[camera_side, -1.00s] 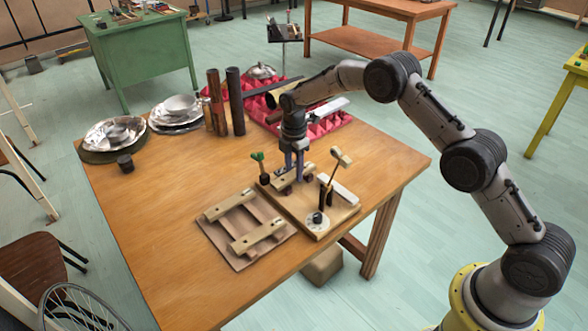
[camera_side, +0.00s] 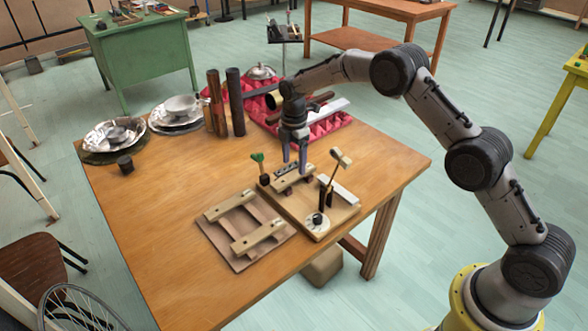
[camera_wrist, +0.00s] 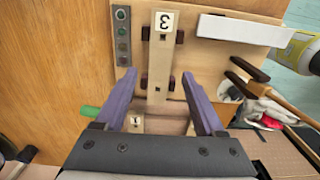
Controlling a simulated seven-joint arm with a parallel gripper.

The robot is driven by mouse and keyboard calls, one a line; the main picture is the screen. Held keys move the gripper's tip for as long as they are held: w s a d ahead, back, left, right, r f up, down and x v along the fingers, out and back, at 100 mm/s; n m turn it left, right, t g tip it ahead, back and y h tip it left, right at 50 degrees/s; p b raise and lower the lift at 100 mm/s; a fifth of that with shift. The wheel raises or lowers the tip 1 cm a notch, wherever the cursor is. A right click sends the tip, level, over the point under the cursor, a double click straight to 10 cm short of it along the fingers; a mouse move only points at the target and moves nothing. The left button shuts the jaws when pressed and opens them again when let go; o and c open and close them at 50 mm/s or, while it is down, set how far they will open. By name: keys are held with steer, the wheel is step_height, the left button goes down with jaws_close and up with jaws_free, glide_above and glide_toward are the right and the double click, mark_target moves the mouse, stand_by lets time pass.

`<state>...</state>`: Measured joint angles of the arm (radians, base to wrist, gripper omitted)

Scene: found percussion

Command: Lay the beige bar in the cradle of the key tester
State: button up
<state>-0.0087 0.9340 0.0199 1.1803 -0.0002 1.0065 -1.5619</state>
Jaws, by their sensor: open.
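The beige bar (camera_side: 294,180), marked 3 at one end, lies flat on the key tester's wooden board (camera_side: 318,228). In the wrist view the bar (camera_wrist: 160,60) sits between the dark red supports of the cradle (camera_wrist: 145,83), lined up with them. My gripper (camera_side: 294,168) is open just above the bar. In the wrist view its purple fingers (camera_wrist: 160,76) stand apart on either side of the bar's near end, with nothing held. Whether the bar's underside rests fully on the supports is hidden.
Beside the bar are a strip of small lamps (camera_wrist: 122,38), a pale metal bar (camera_side: 339,190), a tilted mallet (camera_side: 341,157) and a green-topped peg (camera_side: 258,160). A rack with beige bars (camera_side: 258,237) lies to the left. Tubes (camera_side: 235,101) and a red tray stand behind.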

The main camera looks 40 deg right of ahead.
mark_target(294, 175)
steer(key=s+r+m+t, duration=0.1)
steer(key=s+r+m, duration=0.15)
steer(key=r, duration=0.65)
steer(key=s+r+m, duration=0.1)
steer(key=s+r, duration=0.3)
steer(key=r, duration=0.5)
steer(key=s+r+m+t, duration=0.2)
steer(key=s+r+m, duration=0.3)
steer(key=s+r, duration=0.5)
steer(key=s+f+m+t, duration=0.1)
steer(key=s+m, duration=0.3)
steer(key=s, duration=0.8)
steer(key=s+f+m+t, duration=0.1)
steer(key=s+f+m, duration=0.3)
steer(key=s, duration=0.8)
steer(key=shift+s+d+m+t, duration=0.3)
steer(key=shift+s+m, duration=0.1)
steer(key=shift+m, duration=0.35)
